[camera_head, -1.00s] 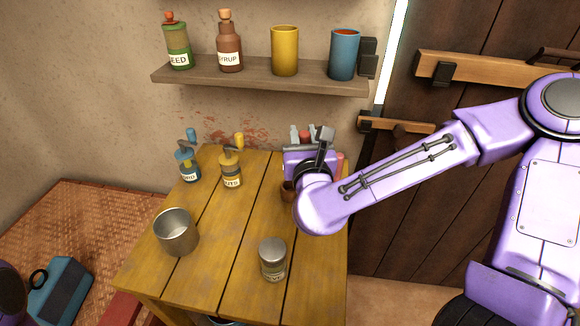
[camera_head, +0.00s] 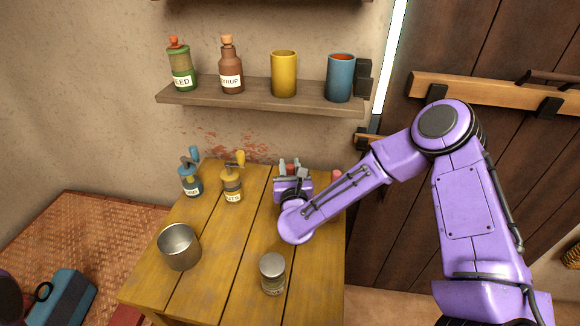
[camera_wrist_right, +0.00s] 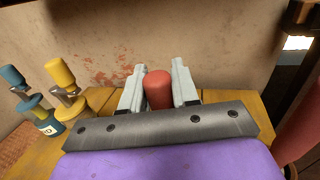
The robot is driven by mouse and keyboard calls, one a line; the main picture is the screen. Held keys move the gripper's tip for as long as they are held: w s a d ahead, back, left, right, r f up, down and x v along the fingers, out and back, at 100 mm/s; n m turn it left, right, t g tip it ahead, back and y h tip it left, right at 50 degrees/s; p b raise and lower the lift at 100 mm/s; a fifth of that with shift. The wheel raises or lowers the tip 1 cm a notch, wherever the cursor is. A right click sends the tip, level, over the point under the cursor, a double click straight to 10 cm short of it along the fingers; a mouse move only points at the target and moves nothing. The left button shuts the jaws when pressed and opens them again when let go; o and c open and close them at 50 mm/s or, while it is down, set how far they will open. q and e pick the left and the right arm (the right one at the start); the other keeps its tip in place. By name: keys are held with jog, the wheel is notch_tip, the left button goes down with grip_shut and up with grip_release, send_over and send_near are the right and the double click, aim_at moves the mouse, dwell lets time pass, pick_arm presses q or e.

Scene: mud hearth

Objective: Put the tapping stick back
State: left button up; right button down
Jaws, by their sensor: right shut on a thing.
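My right gripper (camera_head: 290,168) is over the far right part of the wooden table (camera_head: 205,255), near the wall. In the right wrist view its pale fingers (camera_wrist_right: 159,88) are shut on a red, round-ended stick (camera_wrist_right: 159,90), which looks like the tapping stick. Its lower part is hidden behind the gripper body, so I cannot tell whether it touches the table. A second red rounded thing (camera_wrist_right: 302,125) stands at the right edge of that view, beside the gripper. My left gripper is out of view.
A blue grinder (camera_head: 191,182) and a yellow grinder (camera_head: 232,186) stand left of the gripper. A shelf (camera_head: 240,100) with bottles and cups hangs above. A dark door is at right.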

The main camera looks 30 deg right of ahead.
jog(key=shift+s+f, duration=0.1)
jog(key=c, duration=0.8)
grip_release()
jog(key=shift+c, duration=0.2)
jog(key=shift+r, duration=0.4)
jog(key=b+v, duration=0.4)
jog(key=v, duration=0.8)
jog(key=shift+f, duration=0.25)
